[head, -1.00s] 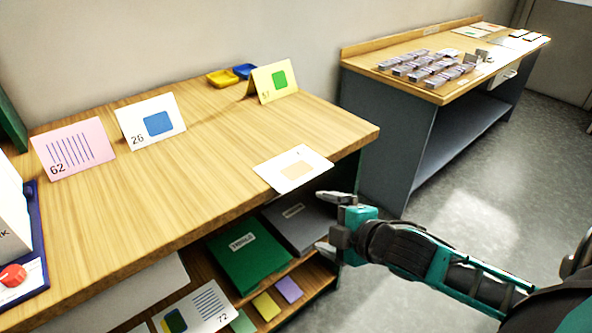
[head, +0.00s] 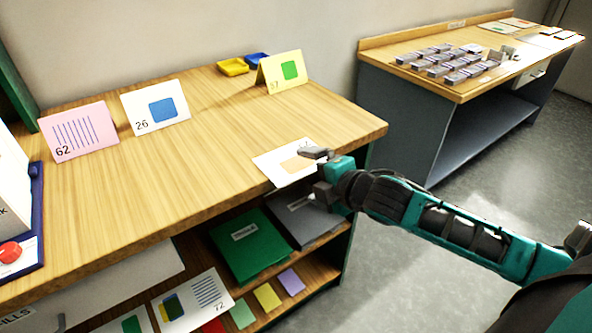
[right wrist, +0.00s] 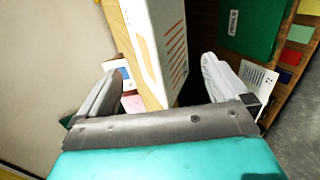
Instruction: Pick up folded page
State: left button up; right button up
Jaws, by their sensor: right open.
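A white page (head: 270,163) with a peach rectangle lies flat at the front right edge of the wooden table, its near part at or over the edge. In the right wrist view the page (right wrist: 146,42) shows between the fingers, with orange stripes on one face. My right gripper (head: 318,173) is open at the page's near corner, one finger above the page's level and one below. In the head view its upper finger covers part of the page. I cannot tell whether either finger touches it. My left gripper is not in view.
Standing folded cards, pink (head: 78,133), white with blue (head: 156,107) and yellow (head: 283,74), are on the table (head: 200,150). The shelf below holds a green folder (head: 248,247), a dark folder (head: 303,219) and small cards. A second table (head: 440,85) stands back right.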

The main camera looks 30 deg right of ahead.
aim_at(296, 170)
jog(key=shift+b+x, duration=0.4)
jog(key=shift+x, duration=3.25)
jog(key=shift+d, duration=0.15)
jog(key=shift+c, duration=0.2)
jog(key=c, duration=0.8)
jog(key=shift+r, duration=0.1)
jog(key=shift+c, duration=0.2)
